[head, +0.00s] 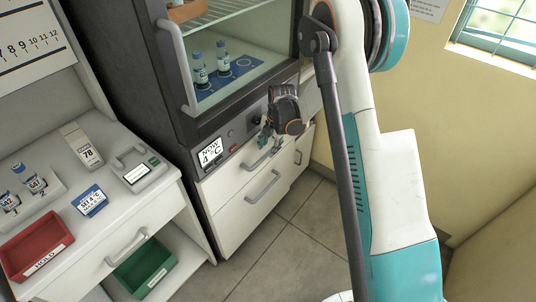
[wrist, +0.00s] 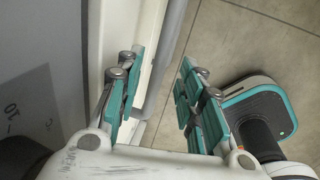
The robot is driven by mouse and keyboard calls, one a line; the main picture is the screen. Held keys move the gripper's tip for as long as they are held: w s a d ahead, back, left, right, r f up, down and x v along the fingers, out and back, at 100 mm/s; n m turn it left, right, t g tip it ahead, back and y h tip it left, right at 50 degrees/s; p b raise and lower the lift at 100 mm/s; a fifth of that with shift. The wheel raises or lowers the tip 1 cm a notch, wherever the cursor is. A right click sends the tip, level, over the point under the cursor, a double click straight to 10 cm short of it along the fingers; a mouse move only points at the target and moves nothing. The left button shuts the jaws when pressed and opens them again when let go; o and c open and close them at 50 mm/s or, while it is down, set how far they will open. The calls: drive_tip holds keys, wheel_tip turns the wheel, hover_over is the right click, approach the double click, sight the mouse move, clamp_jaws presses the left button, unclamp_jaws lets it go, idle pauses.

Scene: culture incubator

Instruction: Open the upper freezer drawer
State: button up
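The upper freezer drawer (head: 224,183) is a white front just below the dark control panel of the tall grey unit, and it looks closed. Its grey bar handle (head: 254,163) is partly hidden by my gripper (head: 266,139), which is at the handle's right part. In the wrist view, my gripper (wrist: 160,98) is open, with teal fingers spread apart. A grey bar handle (wrist: 168,62) runs between the fingers, nearer the left one, in front of a white front (wrist: 146,28). I cannot tell whether a finger touches it.
A lower white drawer (head: 232,222) with its own handle (head: 263,186) is below and looks closed. Bottles (head: 223,57) stand inside the unit above. A bench (head: 118,206) with a red tray (head: 36,246) is at left. Tiled floor (head: 283,243) in front is clear.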

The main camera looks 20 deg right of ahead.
sight(267, 153)
drive_tip(key=shift+w+a+f+b, duration=0.15)
drive_tip(key=shift+f+b, duration=0.1)
drive_tip(key=shift+f, duration=0.6)
drive_tip(key=shift+w+a+f+b, duration=0.1)
drive_tip(key=shift+f+b, duration=0.1)
drive_tip(key=shift+f, duration=0.65)
clamp_jaws()
